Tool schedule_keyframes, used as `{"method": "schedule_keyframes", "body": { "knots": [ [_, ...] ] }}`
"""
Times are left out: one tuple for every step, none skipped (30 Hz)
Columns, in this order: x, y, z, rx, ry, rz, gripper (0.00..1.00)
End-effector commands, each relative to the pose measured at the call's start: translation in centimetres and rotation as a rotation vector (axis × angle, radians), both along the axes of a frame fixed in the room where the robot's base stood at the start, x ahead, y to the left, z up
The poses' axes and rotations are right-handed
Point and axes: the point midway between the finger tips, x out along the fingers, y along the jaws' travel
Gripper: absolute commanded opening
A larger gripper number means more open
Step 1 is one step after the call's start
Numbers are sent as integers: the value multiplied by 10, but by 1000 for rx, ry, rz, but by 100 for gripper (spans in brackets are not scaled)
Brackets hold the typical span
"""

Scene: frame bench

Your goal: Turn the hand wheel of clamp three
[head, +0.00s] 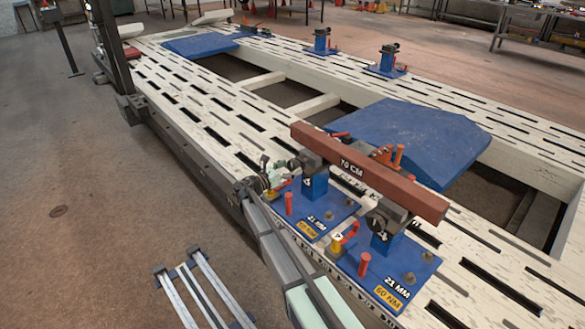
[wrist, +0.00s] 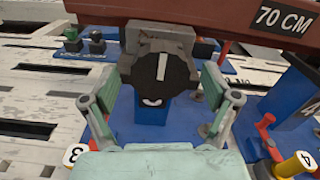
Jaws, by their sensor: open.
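The hand wheel of clamp three (wrist: 160,72) is a dark, round knob with an upright white bar on its face. It sits on a blue post under the red-brown beam. My gripper (wrist: 160,88) is open, with one pale green finger on each side of the wheel and gaps visible between. I cannot tell how deep the wheel sits between the fingers. A marker numbered 3 (wrist: 73,155) shows at lower left, partly hidden by my gripper. In the head view my gripper (head: 271,178) is at the near side of clamp three's blue plate (head: 328,212).
The beam (head: 410,190), marked 70 CM, lies across both clamps, close above the wheel. Clamp four's blue plate (head: 405,278) is to the right, with a red handle and a yellow marker numbered 4 (wrist: 300,164). A red peg (head: 288,204) stands near my gripper.

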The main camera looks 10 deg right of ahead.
Motion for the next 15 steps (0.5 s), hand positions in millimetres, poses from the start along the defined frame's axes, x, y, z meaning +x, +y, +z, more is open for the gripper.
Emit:
{"method": "schedule_keyframes", "body": {
  "knots": [
    [3, -4, 0, 0, 0, -1, 87],
    [4, -6, 0, 0, 0, -1, 87],
    [5, -8, 0, 0, 0, 0, 87],
    [6, -9, 0, 0, 0, 0, 87],
    [6, -10, 0, 0, 0, 0, 87],
    [6, -11, 0, 0, 0, 0, 87],
    [7, -11, 0, 0, 0, 0, 87],
    [7, -11, 0, 0, 0, 0, 87],
    [7, -11, 0, 0, 0, 0, 87],
    [7, -11, 0, 0, 0, 0, 87],
    [7, -11, 0, 0, 0, 0, 87],
    [7, -11, 0, 0, 0, 0, 87],
    [7, -11, 0, 0, 0, 0, 87],
    [7, -11, 0, 0, 0, 0, 87],
    [7, -11, 0, 0, 0, 0, 76]
  ]
}}
